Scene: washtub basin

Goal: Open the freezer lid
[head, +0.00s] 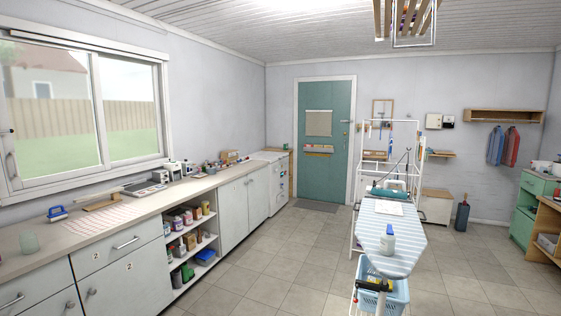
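No thing in the head view can be told for certain as the freezer. A white unit (279,188) stands at the far end of the left counter, with a light flat top (268,156); its front is seen at a steep angle. A pale box with a tan top (436,192) stands against the back wall, right of the door, and its top looks shut. The ironing board and rack partly cover the area in front of this box.
A long counter (130,200) with cabinets and open shelves runs along the left wall. An ironing board (395,235) stands right of centre, over a blue basket (385,298). A green cabinet (527,210) is at right. The tiled floor (270,265) between counter and board is clear towards the teal door (325,165).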

